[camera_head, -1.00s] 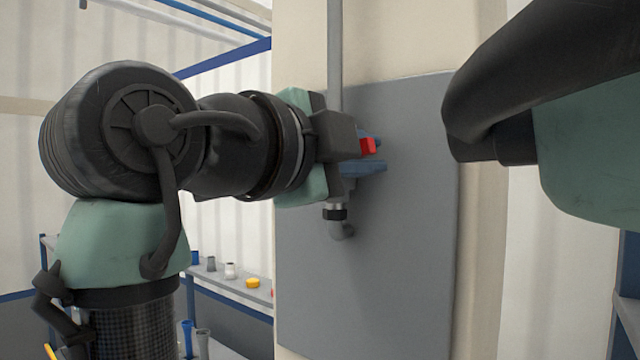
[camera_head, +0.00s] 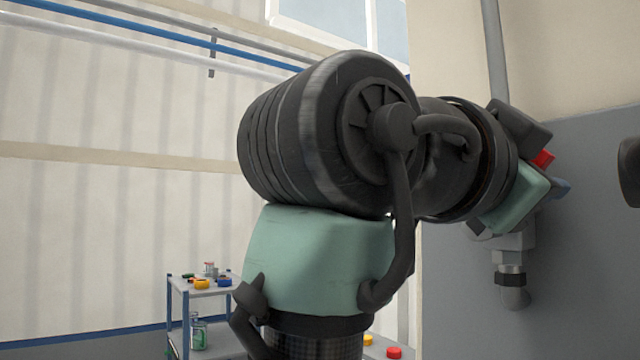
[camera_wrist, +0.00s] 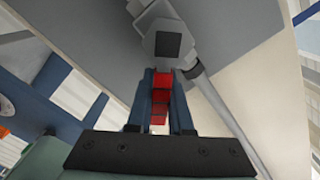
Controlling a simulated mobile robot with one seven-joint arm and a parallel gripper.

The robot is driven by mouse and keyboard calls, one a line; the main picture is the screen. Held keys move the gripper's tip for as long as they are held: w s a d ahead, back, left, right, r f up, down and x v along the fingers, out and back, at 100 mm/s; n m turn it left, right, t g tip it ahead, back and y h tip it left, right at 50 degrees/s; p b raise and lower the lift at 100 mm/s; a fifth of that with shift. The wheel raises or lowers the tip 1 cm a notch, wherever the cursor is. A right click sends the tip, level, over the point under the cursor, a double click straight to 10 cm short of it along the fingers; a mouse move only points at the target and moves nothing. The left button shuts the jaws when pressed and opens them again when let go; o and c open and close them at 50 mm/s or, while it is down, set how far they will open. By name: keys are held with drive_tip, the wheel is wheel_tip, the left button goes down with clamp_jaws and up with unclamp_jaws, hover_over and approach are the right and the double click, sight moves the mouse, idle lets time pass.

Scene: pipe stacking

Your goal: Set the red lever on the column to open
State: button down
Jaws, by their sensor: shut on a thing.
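The red lever (camera_head: 543,158) shows as a small red piece beside my gripper (camera_head: 556,186) on the column's grey panel (camera_head: 590,240). In the wrist view the red lever (camera_wrist: 160,98) lies between the two blue fingers of my gripper (camera_wrist: 160,100), which are shut on it. A grey valve body with a dark square end (camera_wrist: 168,45) sits just beyond the fingertips. My gripper is tilted in the head view. My wrist hides most of the lever and valve there.
A grey pipe (camera_head: 495,50) runs up the column above the valve, and a pipe elbow (camera_head: 515,297) hangs below it. A small cart (camera_head: 205,290) with coloured items stands at the lower left. Open space lies before the far wall (camera_head: 120,220).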

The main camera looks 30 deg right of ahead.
drive_tip(key=shift+r, duration=0.1)
drive_tip(key=c, duration=0.8)
unclamp_jaws()
drive_tip(key=shift+s+a+b, duration=0.2)
drive_tip(key=shift+a+b, duration=0.85)
drive_tip(key=shift+a, duration=1.1)
drive_tip(key=shift+s+a+b, duration=0.15)
drive_tip(key=shift+a+b, duration=0.85)
drive_tip(key=shift+a, duration=1.15)
drive_tip(key=shift+s+a+b, duration=0.2)
drive_tip(key=shift+a+b, duration=0.85)
drive_tip(key=shift+a, duration=1.1)
drive_tip(key=shift+c, duration=0.4)
